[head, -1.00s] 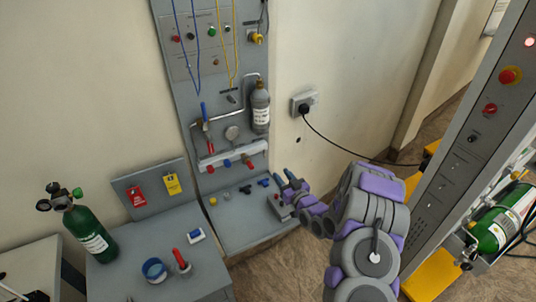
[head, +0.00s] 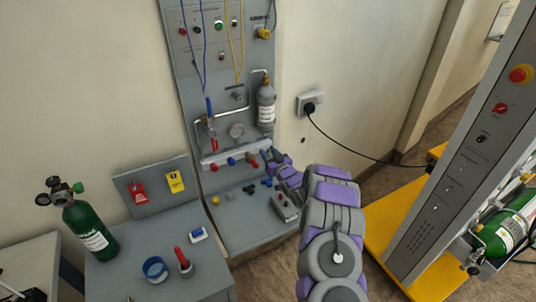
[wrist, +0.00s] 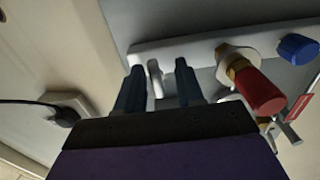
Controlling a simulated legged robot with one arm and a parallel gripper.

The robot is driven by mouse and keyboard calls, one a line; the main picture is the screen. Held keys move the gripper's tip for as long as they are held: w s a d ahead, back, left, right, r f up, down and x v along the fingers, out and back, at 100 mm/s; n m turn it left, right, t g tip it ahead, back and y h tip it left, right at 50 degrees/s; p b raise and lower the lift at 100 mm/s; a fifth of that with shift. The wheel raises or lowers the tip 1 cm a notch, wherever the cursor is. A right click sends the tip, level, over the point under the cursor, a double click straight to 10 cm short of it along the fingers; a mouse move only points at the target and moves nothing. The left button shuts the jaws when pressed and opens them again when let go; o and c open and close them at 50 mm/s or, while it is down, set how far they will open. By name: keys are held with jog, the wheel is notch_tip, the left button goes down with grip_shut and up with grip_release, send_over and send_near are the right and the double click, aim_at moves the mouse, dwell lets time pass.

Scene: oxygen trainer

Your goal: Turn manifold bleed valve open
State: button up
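The manifold is a pale bar (head: 222,156) on the lower part of the grey wall panel, with red and blue knobs. In the wrist view the bar (wrist: 205,46) crosses the top, with a brass-necked red knob (wrist: 262,90) and a blue knob (wrist: 298,47) to the right of my fingers. My gripper (wrist: 158,86) is open, its two dark blue fingers pointing at the bar's end. A small pale upright piece (wrist: 154,76) shows between them; I cannot tell if it is the bleed valve or if either finger touches it. In the head view my gripper (head: 272,157) is at the bar's right end.
A grey cylinder (head: 266,105) hangs above the manifold's right end. A small grey box (head: 285,207) and loose fittings lie on the shelf below. A wall plug (head: 309,105) with a black cable is to the right. A tall console (head: 455,160) stands farther right.

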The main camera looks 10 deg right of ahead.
jog(key=shift+w, duration=0.2)
jog(key=shift+d, duration=0.1)
jog(key=shift+d, duration=0.1)
grip_shut()
